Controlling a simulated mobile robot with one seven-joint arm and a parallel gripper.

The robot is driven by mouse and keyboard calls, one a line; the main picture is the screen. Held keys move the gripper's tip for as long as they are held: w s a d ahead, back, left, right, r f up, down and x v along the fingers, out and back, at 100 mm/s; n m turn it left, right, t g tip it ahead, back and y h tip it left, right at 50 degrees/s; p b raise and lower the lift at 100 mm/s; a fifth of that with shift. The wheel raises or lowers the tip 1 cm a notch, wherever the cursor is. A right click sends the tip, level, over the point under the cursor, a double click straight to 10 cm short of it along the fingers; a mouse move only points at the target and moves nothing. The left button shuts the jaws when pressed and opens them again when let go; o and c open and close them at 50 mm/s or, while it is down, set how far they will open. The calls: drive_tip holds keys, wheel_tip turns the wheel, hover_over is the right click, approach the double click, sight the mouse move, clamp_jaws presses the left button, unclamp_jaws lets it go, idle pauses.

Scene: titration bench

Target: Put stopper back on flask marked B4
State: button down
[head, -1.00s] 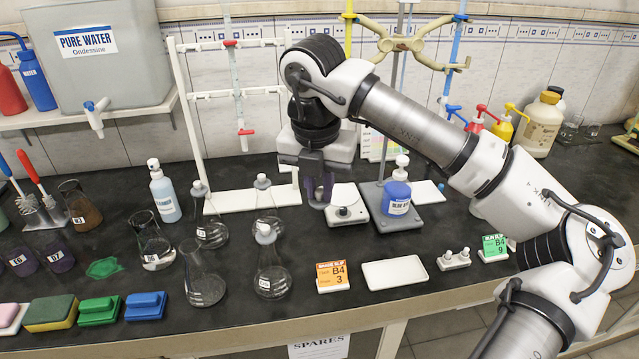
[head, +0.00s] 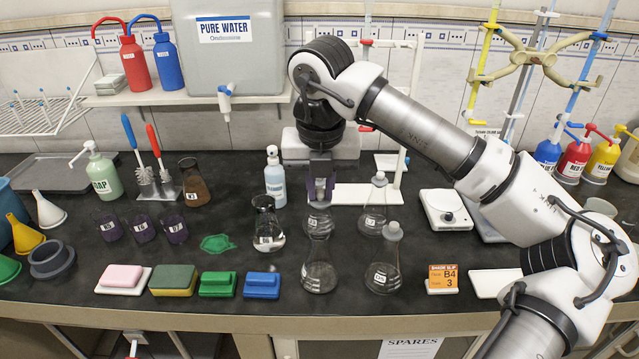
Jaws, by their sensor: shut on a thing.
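My gripper (head: 320,188), with dark purple fingers, points down above the group of clear conical flasks. It is shut on a small grey stopper, mostly hidden between the fingers. Below it stands the front left flask (head: 319,275), with an open neck. Close behind it is another flask (head: 309,224), its top hidden by the gripper. To the right stand a front flask (head: 383,272) and a back flask (head: 374,218), both stoppered. The flask labels are too small to read surely, so I cannot tell which is B4. Whether the held stopper touches a neck is unclear.
A flask of clear liquid (head: 268,230) and a spray bottle (head: 275,180) stand close on the left. A white rack (head: 400,110) rises behind.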

sight(319, 201)
drive_tip(key=shift+a+f, duration=0.15)
drive_tip(key=shift+f+b, duration=1)
drive_tip(key=shift+f, duration=1.05)
wheel_tip(319, 201, down, 2)
drive_tip(key=shift+f+b, duration=0.1)
drive_tip(key=shift+b, duration=1)
drive_tip(key=shift+b, duration=0.55)
drive_tip(key=shift+f+b, duration=0.1)
drive_tip(key=shift+b, duration=0.55)
drive_tip(key=c, duration=0.8)
unclamp_jaws()
